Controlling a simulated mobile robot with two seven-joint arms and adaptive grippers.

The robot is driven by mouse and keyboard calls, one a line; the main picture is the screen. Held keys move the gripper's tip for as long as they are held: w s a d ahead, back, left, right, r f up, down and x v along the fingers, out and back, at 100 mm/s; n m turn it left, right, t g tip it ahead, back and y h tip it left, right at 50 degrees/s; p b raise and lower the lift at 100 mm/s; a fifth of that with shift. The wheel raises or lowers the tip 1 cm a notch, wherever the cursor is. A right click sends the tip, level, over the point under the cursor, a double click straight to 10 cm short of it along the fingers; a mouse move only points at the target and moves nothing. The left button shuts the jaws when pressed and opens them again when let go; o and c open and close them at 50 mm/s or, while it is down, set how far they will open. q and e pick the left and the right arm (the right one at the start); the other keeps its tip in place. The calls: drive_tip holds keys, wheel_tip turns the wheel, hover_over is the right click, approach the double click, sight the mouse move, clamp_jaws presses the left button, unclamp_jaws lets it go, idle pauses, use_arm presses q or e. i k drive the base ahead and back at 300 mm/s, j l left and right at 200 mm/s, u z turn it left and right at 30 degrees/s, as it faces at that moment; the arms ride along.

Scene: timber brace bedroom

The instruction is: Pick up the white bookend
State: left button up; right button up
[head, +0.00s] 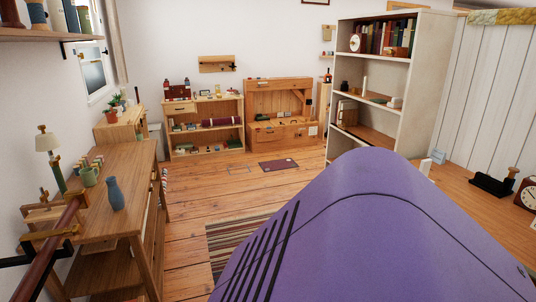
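I cannot make out the white bookend for certain. A small pale block (438,156) stands at the back of the wooden surface on the right, just beyond the shelf unit. A thin white upright piece (364,86) stands on the middle shelf of the tall pale bookcase (419,85). Both are too small to identify. Neither of my grippers shows in the head view, so nothing is seen held.
A large purple rounded form with black lines (370,235) fills the lower middle and hides the floor behind it. A wooden table (125,170) with a blue vase (115,194) stands left. The right worktop (475,205) holds a clock (527,194). Open floor (210,200) lies between.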

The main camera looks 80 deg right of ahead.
sight(424, 166)
drive_tip(key=z, duration=1.75)
